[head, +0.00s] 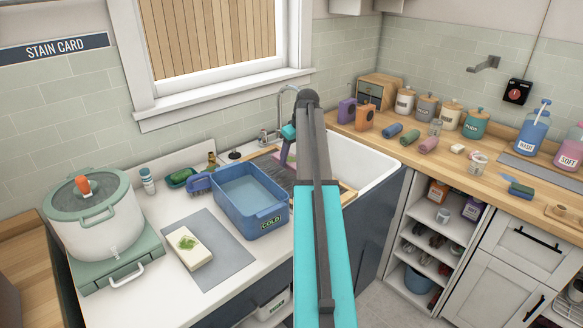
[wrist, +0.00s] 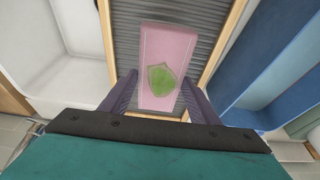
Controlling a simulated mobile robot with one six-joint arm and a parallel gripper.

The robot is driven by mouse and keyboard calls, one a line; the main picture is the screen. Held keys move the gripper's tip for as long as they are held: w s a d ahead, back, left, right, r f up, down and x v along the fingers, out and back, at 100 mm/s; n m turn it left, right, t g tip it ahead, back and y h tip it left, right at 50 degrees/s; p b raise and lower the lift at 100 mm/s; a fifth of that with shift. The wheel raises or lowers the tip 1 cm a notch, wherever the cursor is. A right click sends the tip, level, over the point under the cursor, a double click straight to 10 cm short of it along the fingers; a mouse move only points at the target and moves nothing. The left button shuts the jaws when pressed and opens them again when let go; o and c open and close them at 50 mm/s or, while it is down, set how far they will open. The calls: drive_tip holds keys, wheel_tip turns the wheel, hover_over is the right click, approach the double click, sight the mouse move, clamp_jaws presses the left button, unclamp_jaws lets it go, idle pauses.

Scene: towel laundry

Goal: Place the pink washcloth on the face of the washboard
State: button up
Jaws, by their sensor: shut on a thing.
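The pink washcloth (wrist: 172,48) has a green shield-shaped stain and lies between the purple-grey fingers of my gripper (wrist: 161,76) in the wrist view. The gripper is shut on it. The washboard (wrist: 124,38), grey and ribbed with a wooden frame, is behind the cloth; whether the two touch cannot be told. In the head view the washboard's wooden frame (head: 347,192) shows at the sink, mostly hidden by my arm. Only a pinkish-purple sliver shows beside the arm there, so the cloth is not clear in that view.
A stained white cloth (head: 193,249) lies on a grey mat (head: 228,265). A pot (head: 92,220) is far left.

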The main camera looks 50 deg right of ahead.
drive_tip(key=shift+f, duration=0.7)
drive_tip(key=shift+f, duration=0.1)
drive_tip(key=shift+f+p, duration=0.65)
drive_tip(key=shift+f, duration=1.1)
drive_tip(key=shift+f, duration=0.1)
drive_tip(key=o, duration=1.2)
drive_tip(key=shift+b+v, duration=1.35)
drive_tip(key=shift+v, duration=4.75)
